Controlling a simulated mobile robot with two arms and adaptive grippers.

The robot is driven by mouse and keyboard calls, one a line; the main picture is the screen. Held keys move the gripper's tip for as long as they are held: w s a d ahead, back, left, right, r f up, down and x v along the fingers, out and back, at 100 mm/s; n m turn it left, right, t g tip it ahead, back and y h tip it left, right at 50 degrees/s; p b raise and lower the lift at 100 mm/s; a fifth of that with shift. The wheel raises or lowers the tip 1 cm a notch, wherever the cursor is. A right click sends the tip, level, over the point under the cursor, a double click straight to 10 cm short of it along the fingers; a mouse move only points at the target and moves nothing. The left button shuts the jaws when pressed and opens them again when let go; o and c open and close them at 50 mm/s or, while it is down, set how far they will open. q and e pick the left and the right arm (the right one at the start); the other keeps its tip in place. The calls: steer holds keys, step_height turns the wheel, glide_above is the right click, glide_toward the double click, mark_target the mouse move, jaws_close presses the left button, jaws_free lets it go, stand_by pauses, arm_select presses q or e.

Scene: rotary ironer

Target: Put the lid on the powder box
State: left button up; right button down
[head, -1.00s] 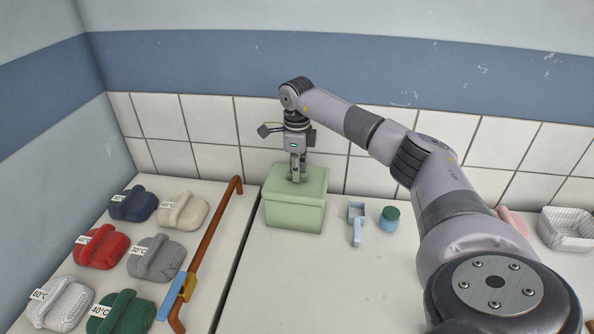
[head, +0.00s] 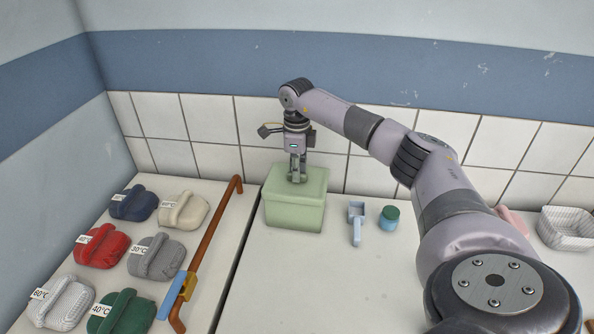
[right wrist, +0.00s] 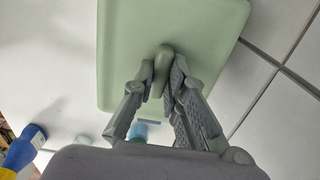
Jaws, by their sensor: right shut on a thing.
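The pale green powder box (head: 294,216) stands on the white counter near the tiled wall. Its green lid (head: 312,178) lies on top of the box in the head view, with no clear gap at the front. The lid also fills much of the right wrist view (right wrist: 205,30). My right gripper (head: 297,180) points down from above and is shut on the lid's knob (right wrist: 163,62), with a finger on each side. The far edges of the lid and box are hidden in the head view. My left gripper is not in view.
A light blue scoop (head: 356,221) and a small jar with a green lid (head: 389,217) stand right of the box. A white basket (head: 566,229) is at far right. Several labelled cloth bundles and a brown rod (head: 207,245) lie left. The front counter is clear.

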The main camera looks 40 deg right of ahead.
steer(key=shift+f+b, duration=0.35)
steer(key=shift+f, duration=0.4)
stand_by(1.1)
steer(key=c, duration=1.5)
jaws_free()
steer(key=shift+c, duration=0.2)
steer(key=o, duration=0.5)
steer(key=shift+r, duration=0.1)
